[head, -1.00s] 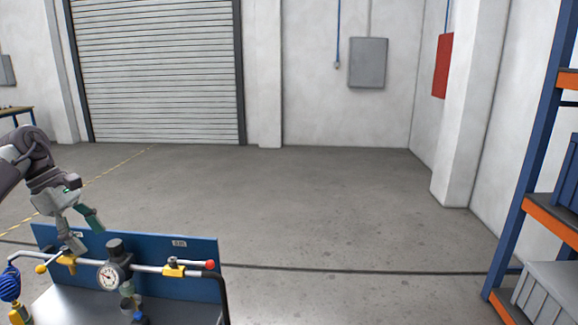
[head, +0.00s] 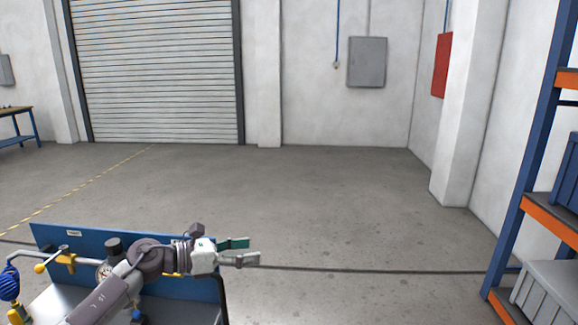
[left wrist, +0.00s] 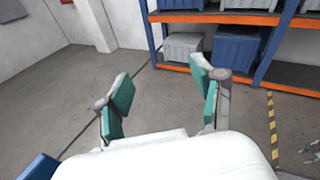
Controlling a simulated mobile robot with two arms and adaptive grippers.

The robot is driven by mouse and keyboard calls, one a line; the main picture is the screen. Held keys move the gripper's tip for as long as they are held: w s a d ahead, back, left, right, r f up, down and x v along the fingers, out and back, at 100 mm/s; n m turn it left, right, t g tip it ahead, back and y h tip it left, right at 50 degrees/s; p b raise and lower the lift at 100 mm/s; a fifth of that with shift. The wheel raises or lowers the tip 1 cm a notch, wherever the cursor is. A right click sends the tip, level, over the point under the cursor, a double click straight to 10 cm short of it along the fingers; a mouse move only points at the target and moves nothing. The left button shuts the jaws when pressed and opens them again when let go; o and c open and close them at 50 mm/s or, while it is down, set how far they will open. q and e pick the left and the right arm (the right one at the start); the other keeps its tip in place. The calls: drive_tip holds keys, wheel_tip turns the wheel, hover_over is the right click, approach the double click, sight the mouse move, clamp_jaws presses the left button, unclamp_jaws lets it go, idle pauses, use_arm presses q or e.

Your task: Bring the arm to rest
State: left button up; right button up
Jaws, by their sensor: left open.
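My left gripper (head: 247,251) is open and empty in the head view, pointing right just past the right end of the valve stand's blue back panel (head: 75,244). My left arm crosses in front of the stand and hides much of its pipe, including most of the right valve. The left valve, with a yellow body (head: 66,259) and a yellow-knobbed lever, shows at the left. The pressure gauge (head: 103,271) is partly covered by my arm. In the left wrist view the two green-padded fingers (left wrist: 162,100) are spread with only floor between them.
A blue and orange shelf rack (head: 540,205) with grey and blue bins stands at the right. Open floor (head: 350,220) lies beyond and right of the stand. A workbench (head: 18,112) is far left. A roller door (head: 155,70) and wall boxes are at the back.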

use_arm(q)
drive_tip(key=s+a+f+m+t+y, duration=0.4)
drive_tip(key=s+f+m+y, duration=0.3)
drive_tip(key=m, duration=1.1)
drive_tip(key=s+a+f+m+t+y, duration=0.4)
drive_tip(key=s+f+m+y, duration=0.35)
drive_tip(key=m, duration=1.05)
drive_tip(key=s+a+f+n+g, duration=0.1)
drive_tip(key=s+f+n+g, duration=0.25)
drive_tip(key=s, duration=0.55)
drive_tip(key=s+a+f+n+g, duration=0.1)
drive_tip(key=s+f+n+g, duration=0.25)
drive_tip(key=s, duration=0.55)
drive_tip(key=s+a+f+n+g, duration=0.1)
drive_tip(key=s+f+n+g, duration=0.25)
drive_tip(key=s, duration=0.55)
wheel_tip(320, 180, down, 26)
drive_tip(key=m+g, duration=0.1)
drive_tip(key=g, duration=0.1)
drive_tip(key=s+a+f+g, duration=0.1)
drive_tip(key=s+a+f, duration=0.1)
drive_tip(key=s+f, duration=1.4)
drive_tip(key=shift+s+a+f, duration=0.15)
drive_tip(key=shift+s+a, duration=0.1)
drive_tip(key=shift+s, duration=0.45)
